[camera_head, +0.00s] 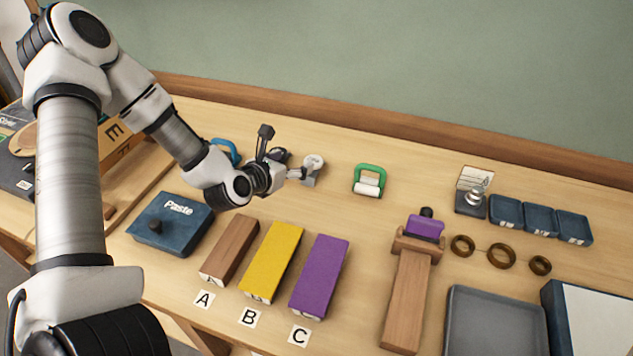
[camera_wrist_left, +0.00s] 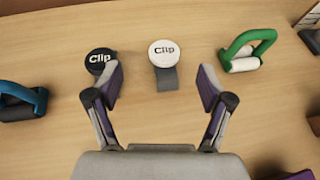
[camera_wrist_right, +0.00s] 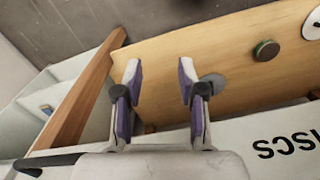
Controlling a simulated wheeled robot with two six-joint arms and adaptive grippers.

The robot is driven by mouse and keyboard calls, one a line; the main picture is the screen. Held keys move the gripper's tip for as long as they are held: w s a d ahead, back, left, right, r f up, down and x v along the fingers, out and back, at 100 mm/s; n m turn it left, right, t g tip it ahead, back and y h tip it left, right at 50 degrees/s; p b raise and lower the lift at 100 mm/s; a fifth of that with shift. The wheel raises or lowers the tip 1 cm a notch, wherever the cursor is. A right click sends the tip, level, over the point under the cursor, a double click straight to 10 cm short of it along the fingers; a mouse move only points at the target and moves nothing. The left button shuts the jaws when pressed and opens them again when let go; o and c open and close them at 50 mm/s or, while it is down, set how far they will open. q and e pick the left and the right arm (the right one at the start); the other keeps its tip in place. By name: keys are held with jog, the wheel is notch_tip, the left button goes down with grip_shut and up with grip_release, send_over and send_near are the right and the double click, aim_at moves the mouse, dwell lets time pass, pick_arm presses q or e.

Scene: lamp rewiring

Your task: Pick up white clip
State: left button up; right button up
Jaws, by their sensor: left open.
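The white clip (camera_wrist_left: 164,53) has a round white top marked "Clip" and a grey tab, and lies on the table. It also shows in the head view (camera_head: 313,161), at the tip of my left gripper (camera_head: 302,174). In the left wrist view my left gripper (camera_wrist_left: 160,85) is open and empty, with the white clip ahead of and between its fingertips. A dark clip (camera_wrist_left: 100,61) lies by the left fingertip and is partly hidden in the head view. My right gripper (camera_wrist_right: 160,75) is open and empty in the right wrist view, away from the clips.
A green-handled roller (camera_head: 369,180) stands to the right of the clip, and a blue-handled one (camera_wrist_left: 20,103) to the left. Brown, yellow (camera_head: 272,262) and purple blocks (camera_head: 319,277) lie in front. A dark Paste box (camera_head: 172,225) is at left. Table between clip and blocks is clear.

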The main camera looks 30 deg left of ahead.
pick_arm(q)
jog(key=f, duration=0.1)
jog(key=f+b, duration=0.1)
jog(key=f, duration=0.2)
jog(key=shift+w+b, duration=0.25)
jog(key=shift+b, duration=0.1)
jog(key=shift+w+r, duration=0.1)
jog(key=shift+w, duration=0.6)
jog(key=x, duration=0.2)
jog(key=p+x, duration=0.1)
jog(key=x, duration=0.1)
jog(key=p+x, duration=0.1)
jog(key=shift+w+d, duration=0.3)
jog(key=shift+w, duration=0.15)
jog(key=shift+s, duration=0.1)
pick_arm(e)
jog(key=shift+f, duration=0.95)
pick_arm(q)
jog(key=c, duration=1.1)
